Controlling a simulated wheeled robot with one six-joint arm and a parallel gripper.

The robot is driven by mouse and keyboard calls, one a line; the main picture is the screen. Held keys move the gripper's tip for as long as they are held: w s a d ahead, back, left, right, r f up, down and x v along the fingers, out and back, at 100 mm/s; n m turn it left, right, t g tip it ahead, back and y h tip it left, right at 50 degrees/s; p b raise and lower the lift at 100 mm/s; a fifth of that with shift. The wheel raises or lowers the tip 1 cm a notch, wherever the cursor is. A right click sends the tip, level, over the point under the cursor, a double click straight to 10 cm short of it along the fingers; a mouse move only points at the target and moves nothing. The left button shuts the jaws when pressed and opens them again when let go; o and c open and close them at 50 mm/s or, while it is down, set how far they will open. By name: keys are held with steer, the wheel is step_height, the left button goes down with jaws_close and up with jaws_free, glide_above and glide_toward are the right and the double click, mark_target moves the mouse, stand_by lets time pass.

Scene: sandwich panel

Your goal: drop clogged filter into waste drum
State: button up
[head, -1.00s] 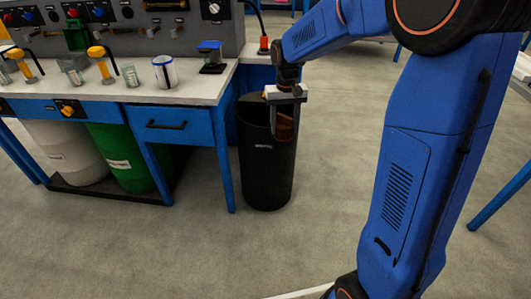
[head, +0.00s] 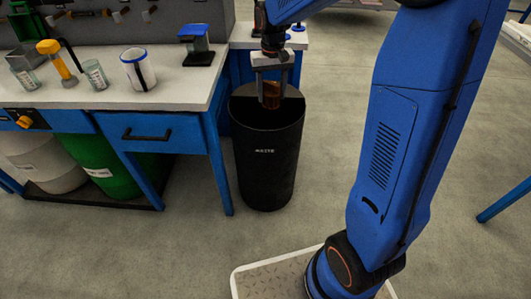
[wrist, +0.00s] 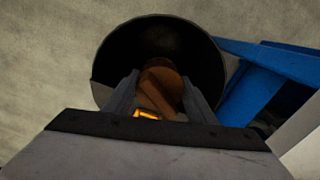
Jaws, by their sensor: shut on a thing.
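The clogged filter (head: 271,95) is a small brown cylinder. My gripper (head: 271,98) is shut on it and points down at the mouth of the waste drum. The waste drum (head: 265,160) is a tall black open bin with a white label, standing at the right end of the bench. In the wrist view the filter (wrist: 160,90) sits between my two fingers (wrist: 160,103), with the drum's dark round opening (wrist: 120,55) behind it. A small orange-yellow patch shows at the filter's near end. The drum's bottom is too dark to make out.
A blue-framed bench (head: 150,95) with a drawer stands left of the drum, its leg close beside it. Green (head: 110,165) and white drums sit underneath.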

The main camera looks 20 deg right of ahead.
mark_target(271, 103)
steer(key=shift+f, duration=2.55)
steer(key=o, duration=1.2)
steer(key=shift+c, duration=0.2)
steer(key=shift+r, duration=0.1)
step_height(271, 103, up, 16)
steer(key=shift+f, duration=0.2)
steer(key=shift+r, duration=0.8)
